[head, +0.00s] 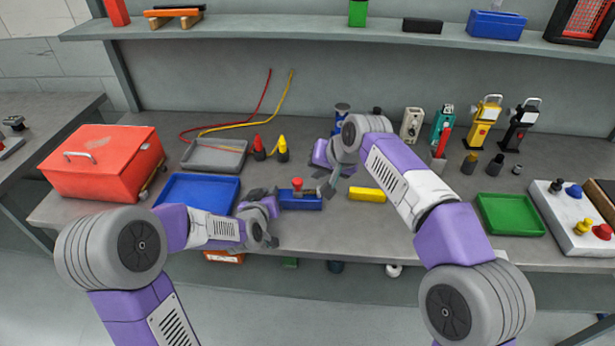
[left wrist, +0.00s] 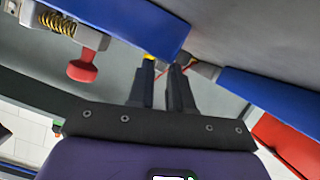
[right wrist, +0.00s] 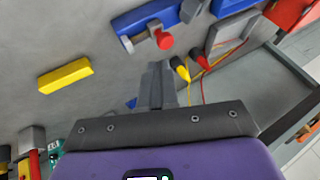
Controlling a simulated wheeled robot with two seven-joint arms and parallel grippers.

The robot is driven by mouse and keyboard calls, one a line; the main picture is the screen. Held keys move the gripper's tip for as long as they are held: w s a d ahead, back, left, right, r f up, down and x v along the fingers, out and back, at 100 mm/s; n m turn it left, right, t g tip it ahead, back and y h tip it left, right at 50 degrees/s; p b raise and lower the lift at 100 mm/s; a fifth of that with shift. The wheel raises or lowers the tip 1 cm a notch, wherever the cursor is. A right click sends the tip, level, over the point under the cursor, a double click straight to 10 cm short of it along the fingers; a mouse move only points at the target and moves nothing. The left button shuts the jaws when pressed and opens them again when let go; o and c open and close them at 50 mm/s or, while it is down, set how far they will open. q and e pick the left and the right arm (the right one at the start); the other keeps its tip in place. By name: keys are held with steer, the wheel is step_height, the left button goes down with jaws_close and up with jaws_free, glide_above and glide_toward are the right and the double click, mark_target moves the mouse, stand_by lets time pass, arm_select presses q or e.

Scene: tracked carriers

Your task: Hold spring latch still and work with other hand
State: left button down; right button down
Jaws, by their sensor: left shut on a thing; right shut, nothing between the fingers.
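The spring latch (head: 300,203) is a blue block with a red knob (head: 297,183), lying near the front of the bench. Its coil spring (left wrist: 62,24) and red knob show in the left wrist view, and the block also shows in the right wrist view (right wrist: 150,20). My left gripper (head: 271,196) is shut on the left end of the blue block; the exact contact is partly hidden. My right gripper (head: 329,187) is shut and empty, just right of the latch and apart from the red knob. In the right wrist view its fingers (right wrist: 157,85) are together.
A yellow block (head: 367,194) lies right of the latch. A blue tray (head: 197,192), grey tray (head: 215,154) and red toolbox (head: 95,165) stand to the left. A green tray (head: 510,215) and button box (head: 575,225) are at the right. Red and yellow-tipped cables lie behind.

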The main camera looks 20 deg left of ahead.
steer(key=shift+v, duration=1.25)
steer(key=s+f+m+g+y, duration=0.4)
steer(key=s+m, duration=0.1)
steer(key=s, duration=0.1)
steer(key=m+t+y, duration=0.4)
steer(key=m+t, duration=0.4)
steer(key=m, duration=1.3)
glide_toward(301, 185)
steer(key=x, duration=0.6)
steer(key=shift+w+a+f, duration=0.1)
steer(key=shift+w+a, duration=0.1)
steer(key=shift+a, duration=0.15)
